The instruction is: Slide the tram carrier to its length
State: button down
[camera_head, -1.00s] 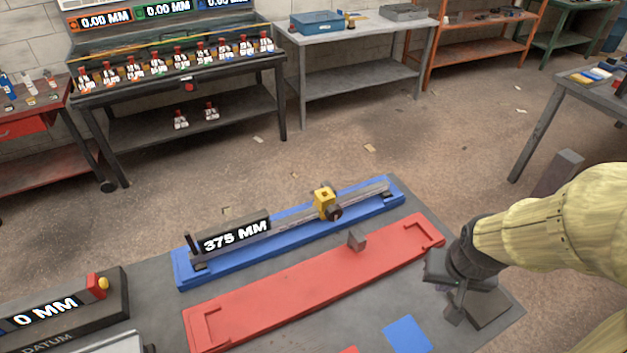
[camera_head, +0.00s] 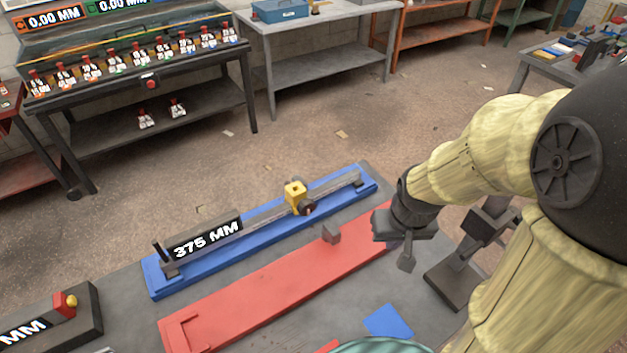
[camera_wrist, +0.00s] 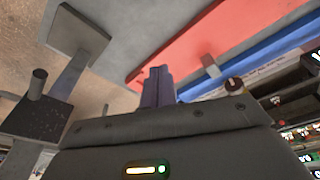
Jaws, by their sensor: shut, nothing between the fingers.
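The tram is a grey beam (camera_head: 245,228) lying along a blue tray (camera_head: 155,284), with a display that reads 375 MM (camera_head: 208,240). The yellow carrier (camera_head: 295,195) sits on the beam right of its middle, with a dark round knob (camera_head: 308,208) on its near side. My gripper (camera_head: 406,263) is shut and empty, pointing down near the right end of the red tray (camera_head: 240,298), to the right of the carrier and apart from it. In the wrist view the shut fingers (camera_wrist: 157,87) show, with the red tray (camera_wrist: 190,45) and blue tray (camera_wrist: 265,58) beyond.
A dark stand (camera_head: 455,285) is right of my gripper. A blue square (camera_head: 388,322) lies at the front. A dark block with a red and yellow button (camera_head: 66,303) is at the left.

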aim_at(296, 197)
jog(key=w+a+n+g+y+p, duration=0.1)
jog(key=w+a+n+y, duration=0.2)
jog(key=w, duration=1)
jog(key=w+a+n+y+p, duration=0.2)
jog(key=w+a+n+y, duration=0.2)
jog(key=w, duration=0.9)
jog(key=shift+a+f+g+p, duration=0.3)
jog(key=shift+a+g, duration=0.1)
jog(key=shift+a, duration=0.1)
jog(key=shift+w, duration=0.1)
jog(key=p+x, duration=0.3)
jog(key=x, duration=0.6)
jog(key=shift+a, duration=0.25)
jog(key=s+a+p, duration=0.1)
jog(key=a+p, duration=0.1)
jog(key=a, duration=0.1)
jog(key=shift+s+f, duration=0.2)
jog(key=shift+s, duration=0.2)
jog(key=shift+s+a, duration=0.15)
jog(key=shift+s, duration=0.1)
jog(key=shift+a+f, duration=0.1)
jog(key=shift+f, duration=0.05)
